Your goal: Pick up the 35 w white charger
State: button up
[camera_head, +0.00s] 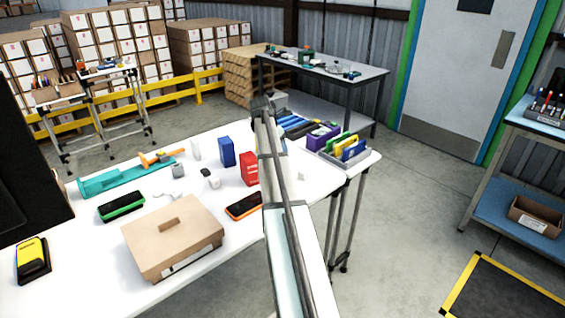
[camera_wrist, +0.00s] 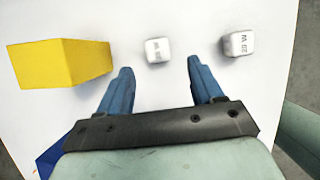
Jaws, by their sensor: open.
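In the wrist view, my gripper (camera_wrist: 160,66) is open, its two blue fingers apart and empty. A small white charger cube (camera_wrist: 158,50) lies on the white table just beyond the fingertips, roughly in line with the gap. Its dark marking is too small to read. A second white charger (camera_wrist: 238,44) lies to the right, outside the right finger, and its marking looks like "20 W". In the head view, a small white cube (camera_head: 302,174) sits right of my arm; I cannot tell which charger it is. My arm hides the gripper's fingers there.
A yellow box (camera_wrist: 62,63) stands left of the left finger, and a blue object (camera_wrist: 48,160) shows at lower left. In the head view, a red box (camera_head: 249,169), blue box (camera_head: 227,152), orange-black device (camera_head: 244,206) and cardboard box (camera_head: 172,238) stand left of my arm.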

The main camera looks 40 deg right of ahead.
jog(key=shift+x, duration=3.65)
jog(key=shift+w+d+r, duration=0.15)
jog(key=shift+c, duration=0.4)
jog(key=c, duration=1)
jog(key=shift+r, duration=0.1)
